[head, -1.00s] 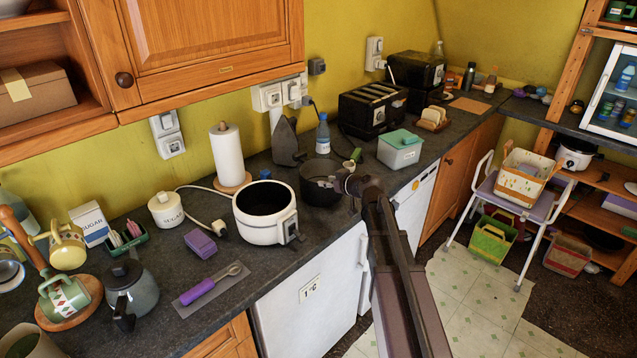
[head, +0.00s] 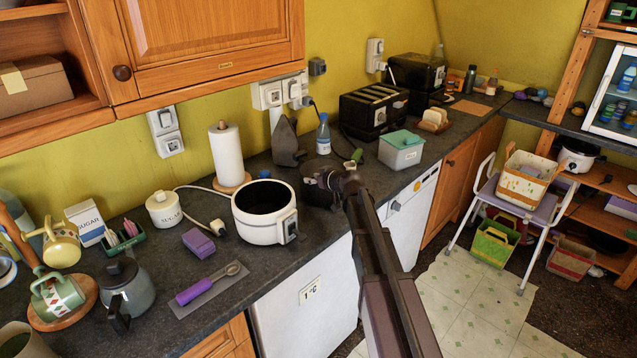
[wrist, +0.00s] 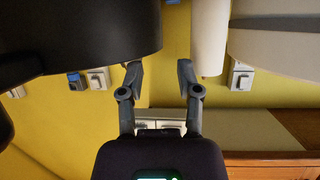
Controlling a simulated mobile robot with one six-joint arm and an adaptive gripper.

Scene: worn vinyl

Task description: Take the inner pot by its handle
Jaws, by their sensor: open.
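The inner pot (head: 313,190) is a dark round pot on the counter, just right of the white cooker (head: 262,222) in the head view. My arm and gripper (head: 335,180) cover much of its right side, and I cannot make out its handle there. In the wrist view, my gripper (wrist: 160,75) is open, with nothing between its fingers. A large dark body, likely the inner pot (wrist: 85,35), fills the upper left, close by the left fingertip; I cannot tell whether they touch. The white cooker (wrist: 275,45) shows at the upper right.
A paper towel roll (head: 226,155) and a blue bottle (head: 323,138) stand behind. A teal-lidded box (head: 401,150) and a toaster (head: 373,110) are to the right. A white cable lies behind the cooker.

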